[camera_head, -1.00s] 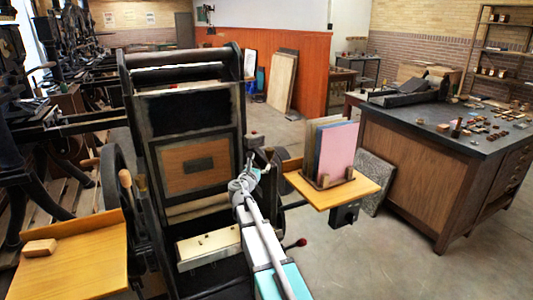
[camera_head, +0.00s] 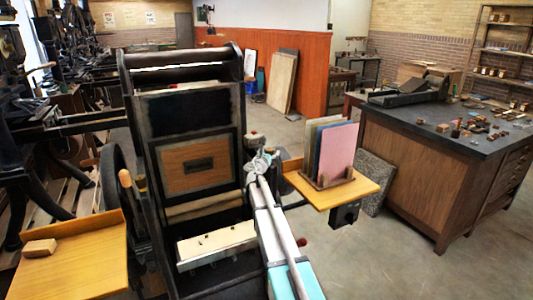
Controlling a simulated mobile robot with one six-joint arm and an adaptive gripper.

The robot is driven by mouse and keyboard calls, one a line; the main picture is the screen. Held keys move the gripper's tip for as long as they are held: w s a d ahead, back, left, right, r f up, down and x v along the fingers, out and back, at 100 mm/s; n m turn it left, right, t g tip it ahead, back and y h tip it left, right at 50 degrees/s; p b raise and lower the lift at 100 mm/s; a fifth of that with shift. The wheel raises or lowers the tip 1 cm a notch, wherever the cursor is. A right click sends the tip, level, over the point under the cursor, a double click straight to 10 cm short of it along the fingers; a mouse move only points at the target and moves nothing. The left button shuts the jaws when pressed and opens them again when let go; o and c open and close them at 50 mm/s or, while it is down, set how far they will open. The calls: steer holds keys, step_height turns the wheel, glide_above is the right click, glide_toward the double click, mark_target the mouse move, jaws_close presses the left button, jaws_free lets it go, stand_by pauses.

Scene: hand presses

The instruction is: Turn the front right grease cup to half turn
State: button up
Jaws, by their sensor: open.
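The hand press (camera_head: 165,215) stands in front of me, with a dark frame and a wooden panel (camera_head: 188,166) in its bed. A small grey, knob-like part (camera_head: 253,138) stands at the right side of the press frame. It may be the front right grease cup, but it is too small to be sure. My gripper (camera_head: 258,157) is at the end of my arm, open, just below and in front of that part. I cannot tell whether they touch. My wrist and gripper hide some of the press's right side.
A wooden side shelf (camera_head: 366,187) with upright coloured boards (camera_head: 336,150) stands close to the right of my arm. Another wooden shelf (camera_head: 90,258) with a small block (camera_head: 39,248) is at left. A dark-topped workbench (camera_head: 400,175) stands further right, with free floor before it.

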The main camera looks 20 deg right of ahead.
steer(key=shift+w+d, duration=0.3)
